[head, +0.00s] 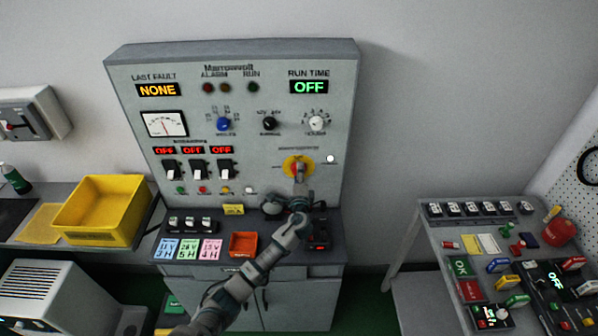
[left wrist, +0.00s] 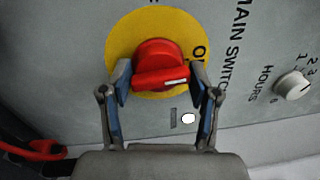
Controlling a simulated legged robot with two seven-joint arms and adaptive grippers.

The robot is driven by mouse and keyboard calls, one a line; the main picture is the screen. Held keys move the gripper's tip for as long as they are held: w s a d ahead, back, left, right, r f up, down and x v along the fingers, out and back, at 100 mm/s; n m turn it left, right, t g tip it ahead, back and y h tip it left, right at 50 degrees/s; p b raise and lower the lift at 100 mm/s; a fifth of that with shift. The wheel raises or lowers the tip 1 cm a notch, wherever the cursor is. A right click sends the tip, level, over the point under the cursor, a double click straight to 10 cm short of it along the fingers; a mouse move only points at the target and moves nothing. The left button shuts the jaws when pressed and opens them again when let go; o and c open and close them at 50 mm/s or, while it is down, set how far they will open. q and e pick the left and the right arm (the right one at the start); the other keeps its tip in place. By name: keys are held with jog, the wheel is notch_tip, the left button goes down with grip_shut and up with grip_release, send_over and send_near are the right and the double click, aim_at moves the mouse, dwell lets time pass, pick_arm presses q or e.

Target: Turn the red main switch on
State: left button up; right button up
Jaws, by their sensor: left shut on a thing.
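The red main switch (head: 296,167) is a rotary knob on a yellow round plate (left wrist: 122,38), low on the right of the grey panel. In the left wrist view, the red knob (left wrist: 158,58) has a grip bar with a white mark toward its right end. Lettering beside the plate, partly hidden, seems to read "ON". My left gripper (left wrist: 160,84) is shut on the knob, one finger on each side of the bar. In the head view, my left gripper (head: 298,188) covers the knob's lower part. My right gripper is not in view.
The run time display (head: 309,87) reads OFF. A white lamp (head: 330,158) sits right of the switch. The desk below holds an orange tray (head: 243,244) and coloured cards. A yellow bin (head: 103,208) stands left; a cluttered bench (head: 420,240) stands right.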

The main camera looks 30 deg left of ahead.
pick_arm(q)
jog(key=shift+f+m, duration=0.5)
jog(key=shift+m, duration=0.1)
jog(key=o, duration=1)
jog(key=shift+w+a, duration=0.1)
jog(key=shift+r, duration=0.25)
jog(key=v, duration=1.2)
jog(key=shift+a, duration=0.1)
